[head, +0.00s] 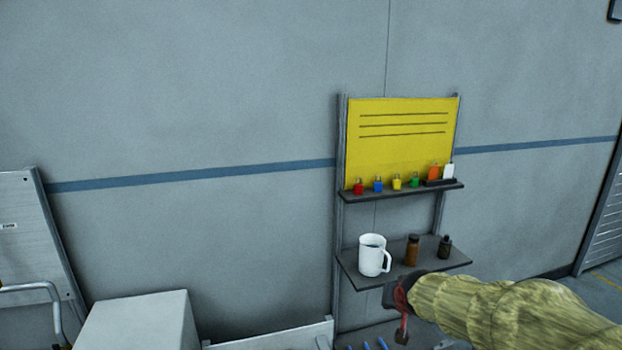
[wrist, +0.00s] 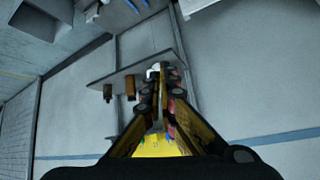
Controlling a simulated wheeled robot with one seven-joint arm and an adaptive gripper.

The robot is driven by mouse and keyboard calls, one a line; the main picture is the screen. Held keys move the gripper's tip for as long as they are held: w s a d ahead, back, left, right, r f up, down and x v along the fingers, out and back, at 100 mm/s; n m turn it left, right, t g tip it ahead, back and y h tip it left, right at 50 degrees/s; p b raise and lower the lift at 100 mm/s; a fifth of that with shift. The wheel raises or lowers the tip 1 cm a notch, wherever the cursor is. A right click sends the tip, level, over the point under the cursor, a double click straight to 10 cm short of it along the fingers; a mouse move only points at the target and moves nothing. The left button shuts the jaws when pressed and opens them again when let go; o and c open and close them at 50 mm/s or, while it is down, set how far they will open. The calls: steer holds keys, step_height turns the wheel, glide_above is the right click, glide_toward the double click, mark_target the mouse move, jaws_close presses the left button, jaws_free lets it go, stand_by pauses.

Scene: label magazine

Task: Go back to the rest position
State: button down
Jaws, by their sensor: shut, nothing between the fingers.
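My gripper (head: 397,310) is at the lower right of the head view, in front of the rack's lower shelf and below the brown bottle. My arm reaches in from the right in a mottled yellow-green sleeve. In the wrist view my gripper (wrist: 161,75) has its fingers together, with nothing seen between them. The rack's lower shelf (head: 350,268) holds a white mug (head: 373,255), a brown bottle (head: 412,250) and a small dark bottle (head: 445,247). The mug shows only in part behind the fingers in the wrist view.
The upper shelf (head: 400,192) carries several coloured padlocks and a white item below a yellow board (head: 402,125). A pale box (head: 137,320) and a leaning grey panel (head: 35,235) stand at the left. The wall area left of the rack is clear.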

steer(key=s+a+r+n+g, duration=0.1)
steer(key=s+r, duration=0.1)
steer(key=s, duration=1.5)
steer(key=s+r+n+g+p, duration=0.1)
steer(key=s+r+g, duration=0.1)
steer(key=s, duration=1.6)
steer(key=shift+a+r+n, duration=0.3)
steer(key=shift+a+r, duration=0.05)
steer(key=shift+r, duration=0.3)
